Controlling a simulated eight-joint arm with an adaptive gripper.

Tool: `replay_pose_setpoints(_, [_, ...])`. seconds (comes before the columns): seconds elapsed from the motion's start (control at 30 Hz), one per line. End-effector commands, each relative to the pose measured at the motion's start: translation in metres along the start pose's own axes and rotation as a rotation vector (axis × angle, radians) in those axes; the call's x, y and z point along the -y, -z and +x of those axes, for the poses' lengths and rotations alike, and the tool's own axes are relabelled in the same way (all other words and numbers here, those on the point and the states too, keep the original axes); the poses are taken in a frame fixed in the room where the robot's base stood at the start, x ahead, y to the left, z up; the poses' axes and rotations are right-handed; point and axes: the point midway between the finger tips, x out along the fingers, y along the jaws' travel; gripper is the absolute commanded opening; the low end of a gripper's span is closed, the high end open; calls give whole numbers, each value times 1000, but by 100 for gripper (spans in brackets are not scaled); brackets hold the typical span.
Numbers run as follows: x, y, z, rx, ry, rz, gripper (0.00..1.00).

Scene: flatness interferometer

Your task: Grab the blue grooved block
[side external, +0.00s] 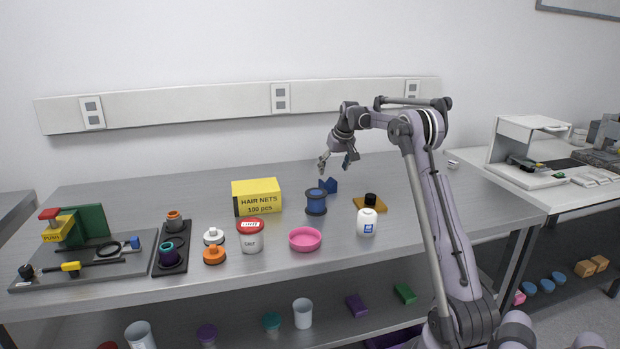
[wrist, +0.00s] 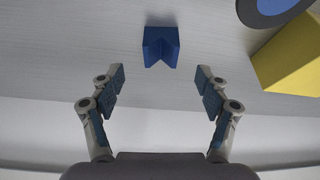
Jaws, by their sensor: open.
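The blue grooved block (side external: 331,185) sits on the grey bench, just behind and to the right of a blue spool, which partly overlaps it in the side view. In the wrist view the block (wrist: 160,45) shows its V-shaped notch and lies beyond the fingertips, centred between them. My gripper (side external: 339,167) is open and empty above the block in the side view. Its two fingers (wrist: 160,82) are spread wide in the wrist view, and neither touches the block.
The blue spool (side external: 316,203) stands close beside the block; a yellow hair nets box (side external: 257,196) is to its left. Bench behind the block is clear.

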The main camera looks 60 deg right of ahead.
Motion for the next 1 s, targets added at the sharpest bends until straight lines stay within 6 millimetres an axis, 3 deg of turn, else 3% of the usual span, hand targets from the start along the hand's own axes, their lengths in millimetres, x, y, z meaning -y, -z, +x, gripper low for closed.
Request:
replay_pose_setpoints(0.1, [0, 1, 18, 0, 0, -1, 75])
replay_pose_setpoints(0.37, [1, 1, 35, -1, 0, -1, 75])
replay_pose_setpoints(0.7, [1, 7, 74, -1, 0, -1, 75])
replay_pose_setpoints(1.0, [1, 7, 82, -1, 0, -1, 75])
